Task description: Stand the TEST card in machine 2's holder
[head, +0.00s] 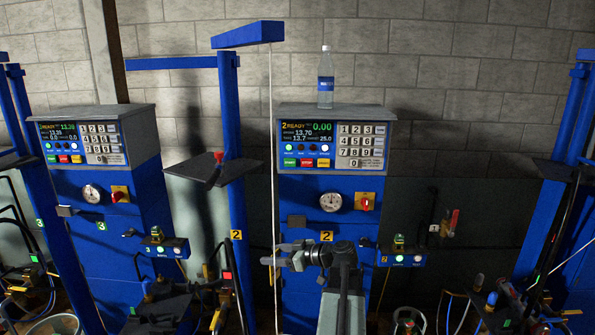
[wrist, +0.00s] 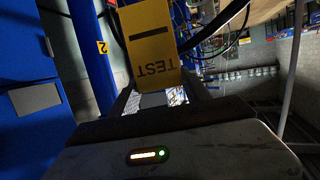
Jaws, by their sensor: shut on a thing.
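The TEST card (wrist: 152,48) is yellow with dark lettering, upside down in the wrist view. My gripper (head: 272,259) is shut on it; the card stands out beyond the fingers. In the head view I cannot make the card out. My gripper is in front of machine 2 (head: 303,200), at the lower left of its blue front, beside a thin pale vertical line. A small grey plate (head: 297,221) on that front, perhaps the holder, is above and right of my gripper. A grey plate also shows at the left of the wrist view (wrist: 37,98). The card is apart from it.
A blue post (head: 231,150) with a dark tray (head: 213,171) stands left of machine 2. Machine 3 (head: 100,190) is further left. A gauge (head: 331,202) and a red switch (head: 366,203) are right of the plate. A bottle (head: 326,78) stands on top of machine 2.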

